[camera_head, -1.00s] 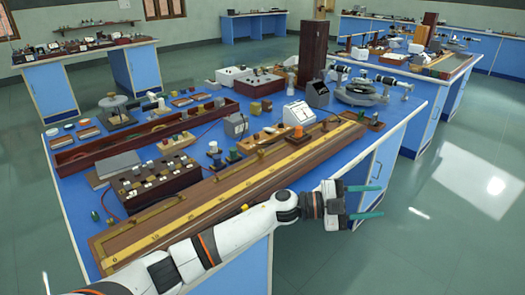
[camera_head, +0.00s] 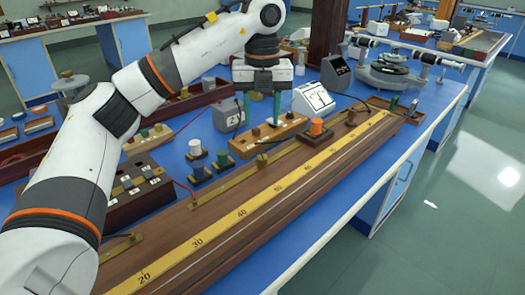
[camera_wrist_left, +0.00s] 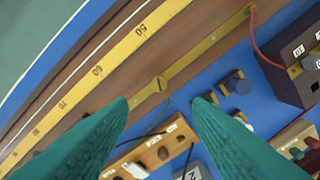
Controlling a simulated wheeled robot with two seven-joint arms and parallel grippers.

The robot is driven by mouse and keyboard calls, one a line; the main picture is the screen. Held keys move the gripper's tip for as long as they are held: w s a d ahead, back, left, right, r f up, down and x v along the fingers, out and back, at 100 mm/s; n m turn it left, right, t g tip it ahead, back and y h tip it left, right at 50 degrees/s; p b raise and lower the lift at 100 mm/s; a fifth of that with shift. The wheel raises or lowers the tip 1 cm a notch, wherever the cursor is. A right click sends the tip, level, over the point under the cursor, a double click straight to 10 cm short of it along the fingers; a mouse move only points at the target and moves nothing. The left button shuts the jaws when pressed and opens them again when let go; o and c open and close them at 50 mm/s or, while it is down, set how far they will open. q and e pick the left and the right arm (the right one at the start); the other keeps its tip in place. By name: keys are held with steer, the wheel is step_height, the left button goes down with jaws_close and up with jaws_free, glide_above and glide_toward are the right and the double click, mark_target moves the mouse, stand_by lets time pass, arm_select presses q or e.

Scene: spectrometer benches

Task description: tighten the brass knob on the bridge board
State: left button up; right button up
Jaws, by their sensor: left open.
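The bridge board (camera_head: 215,258) is a long dark wooden board with a yellow scale, lying along the front of the blue bench. The brass knob (camera_head: 262,160) stands on the brass strip (camera_head: 225,182) at the middle of the board's far side. In the left wrist view the knob (camera_wrist_left: 160,83) shows from above, with a slot-like dark line, a little beyond the gap between my fingertips. My left gripper (camera_head: 262,108) points down with green fingers apart and empty, above and behind the knob, not touching it. My right gripper is not in view.
A wooden block with pegs (camera_head: 268,135) lies just behind the knob, under my fingers. A white meter (camera_head: 313,100), an orange-topped terminal (camera_head: 316,127) and small cylindrical knobs (camera_head: 197,160) stand around it. A red wire (camera_wrist_left: 268,52) runs from the strip's end.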

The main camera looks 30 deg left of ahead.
mark_target(262, 156)
arm_select(q)
step_height(262, 156, down, 11)
steer(key=shift+r+b, duration=0.1)
steer(key=shift+b, duration=0.65)
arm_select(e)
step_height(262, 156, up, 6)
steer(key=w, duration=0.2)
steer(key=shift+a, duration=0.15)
arm_select(q)
steer(key=shift+c, duration=0.4)
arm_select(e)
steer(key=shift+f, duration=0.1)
arm_select(q)
jaws_close()
